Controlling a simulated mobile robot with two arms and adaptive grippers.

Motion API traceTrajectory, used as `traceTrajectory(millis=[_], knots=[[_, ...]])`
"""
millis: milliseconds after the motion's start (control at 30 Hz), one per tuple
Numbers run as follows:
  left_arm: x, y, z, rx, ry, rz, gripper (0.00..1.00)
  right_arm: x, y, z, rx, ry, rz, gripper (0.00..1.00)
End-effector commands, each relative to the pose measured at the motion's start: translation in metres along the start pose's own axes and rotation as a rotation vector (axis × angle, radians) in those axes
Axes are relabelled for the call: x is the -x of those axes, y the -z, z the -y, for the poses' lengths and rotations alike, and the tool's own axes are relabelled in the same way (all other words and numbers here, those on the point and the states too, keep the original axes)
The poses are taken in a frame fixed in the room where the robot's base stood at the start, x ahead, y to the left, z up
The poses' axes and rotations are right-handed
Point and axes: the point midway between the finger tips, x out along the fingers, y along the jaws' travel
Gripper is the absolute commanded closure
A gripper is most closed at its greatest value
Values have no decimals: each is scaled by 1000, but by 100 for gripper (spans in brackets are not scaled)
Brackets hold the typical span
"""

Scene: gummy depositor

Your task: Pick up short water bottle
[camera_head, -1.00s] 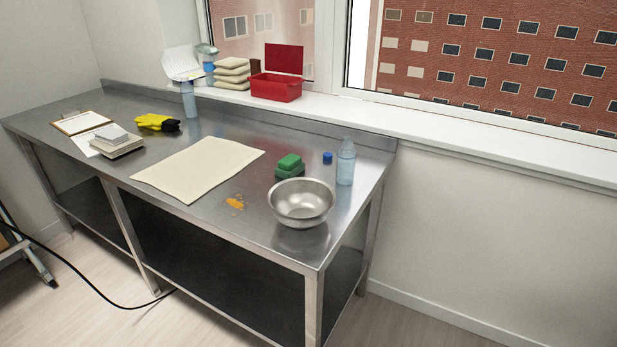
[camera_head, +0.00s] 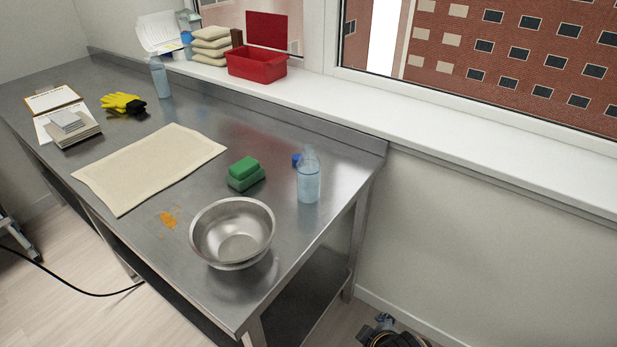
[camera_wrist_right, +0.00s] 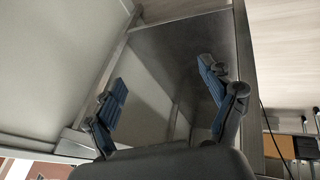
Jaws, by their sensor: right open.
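A clear bluish water bottle (camera_head: 308,182) stands upright on the steel table near its right end, behind and right of the metal bowl. A second similar bottle (camera_head: 159,78) stands upright at the back left by the sill. I cannot tell for sure from their looks which is the short one. My right gripper (camera_wrist_right: 165,80) is open and empty in the right wrist view, with the table's legs and lower shelf beyond it. In the head view, part of my right arm shows low, right of the table and away from both bottles. My left gripper is not in view.
On the table (camera_head: 290,235) are a metal bowl (camera_head: 232,232), green sponges (camera_head: 245,173), a blue cap (camera_head: 296,160), an orange spill (camera_head: 168,219), a beige cloth (camera_head: 150,165), yellow gloves (camera_head: 122,103) and a clipboard (camera_head: 52,99). A red bin (camera_head: 256,65) stands on the sill.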

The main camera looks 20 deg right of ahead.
Motion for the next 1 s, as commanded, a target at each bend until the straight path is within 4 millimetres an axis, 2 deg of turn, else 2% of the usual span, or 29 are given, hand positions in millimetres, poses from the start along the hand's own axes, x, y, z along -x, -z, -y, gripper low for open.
traceTrajectory(millis=[33,167,333,500,600,700,800,1000], knots=[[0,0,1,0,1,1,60,2,12,-13,91,-50,-28,17],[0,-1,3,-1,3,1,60,6,43,-43,372,-198,-79,17],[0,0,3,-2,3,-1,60,12,97,-86,857,-472,-87,17],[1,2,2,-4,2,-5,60,29,166,-120,1463,-833,44,17],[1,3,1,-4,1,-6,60,41,200,-129,1750,-1014,169,17],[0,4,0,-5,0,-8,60,51,224,-131,1953,-1147,289,17],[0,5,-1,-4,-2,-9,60,57,239,-131,2072,-1225,376,17],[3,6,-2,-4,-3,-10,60,51,260,-142,2136,-1269,430,17]])
